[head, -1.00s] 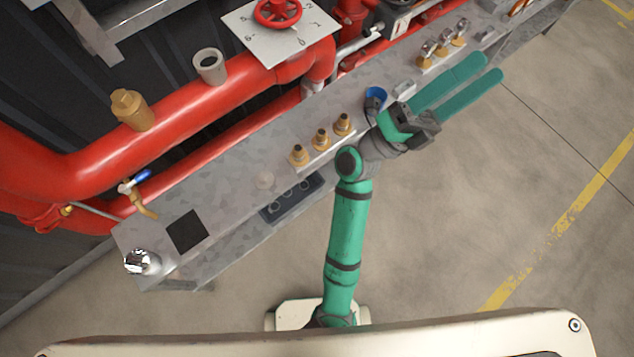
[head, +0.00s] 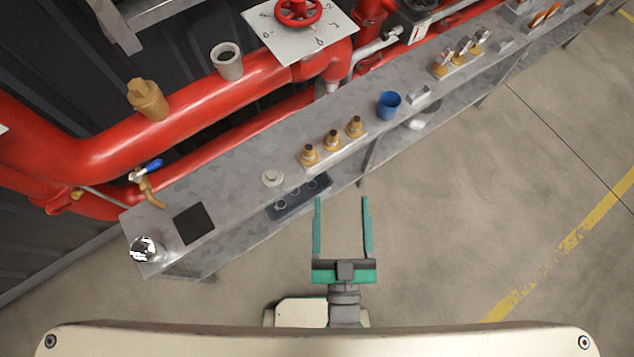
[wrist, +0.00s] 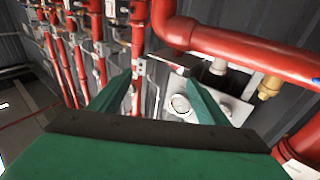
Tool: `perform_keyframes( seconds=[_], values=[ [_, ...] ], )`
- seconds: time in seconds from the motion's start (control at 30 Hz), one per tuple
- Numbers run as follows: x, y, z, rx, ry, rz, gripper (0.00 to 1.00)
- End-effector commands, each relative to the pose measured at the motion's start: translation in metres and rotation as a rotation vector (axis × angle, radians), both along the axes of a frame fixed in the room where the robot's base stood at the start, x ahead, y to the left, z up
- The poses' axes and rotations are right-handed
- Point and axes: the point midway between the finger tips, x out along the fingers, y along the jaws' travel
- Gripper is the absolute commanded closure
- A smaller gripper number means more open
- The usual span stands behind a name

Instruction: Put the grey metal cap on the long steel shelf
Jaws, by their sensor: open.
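The long steel shelf (head: 232,172) runs diagonally from lower left to upper right in the head view. A small light grey round piece with a raised middle (head: 272,178) sits on it near the front edge. A grey hollow cap-like piece (head: 227,62) stands on the red pipe behind the shelf. I cannot tell for certain which of these is the grey metal cap. My gripper (head: 341,199) is open and empty in front of the shelf, its two green fingers apart and pointing toward it. The fingers also show in the wrist view (wrist: 158,84), with nothing between them.
The shelf holds brass fittings (head: 333,140), a blue cup (head: 388,105), a black square (head: 194,222) and a chrome piece (head: 142,249). A dark tray (head: 298,197) lies below its front edge. Red pipes (head: 100,155) run behind. The floor at right is clear.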

Motion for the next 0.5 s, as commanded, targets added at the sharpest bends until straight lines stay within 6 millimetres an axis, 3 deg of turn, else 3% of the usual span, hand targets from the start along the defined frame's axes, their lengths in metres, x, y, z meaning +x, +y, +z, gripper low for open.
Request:
perform_keyframes(
  seconds=[0.03, 0.2, 0.33, 0.5],
  values=[
    [-0.018, 0.009, -0.015, -0.006, 0.072, -0.004, 0.31],
    [-0.062, 0.036, -0.047, -0.02, 0.251, -0.008, 0.31],
    [-0.08, 0.048, -0.058, -0.021, 0.324, -0.009, 0.31],
    [-0.087, 0.052, -0.062, -0.022, 0.35, -0.01, 0.31]
  ],
)
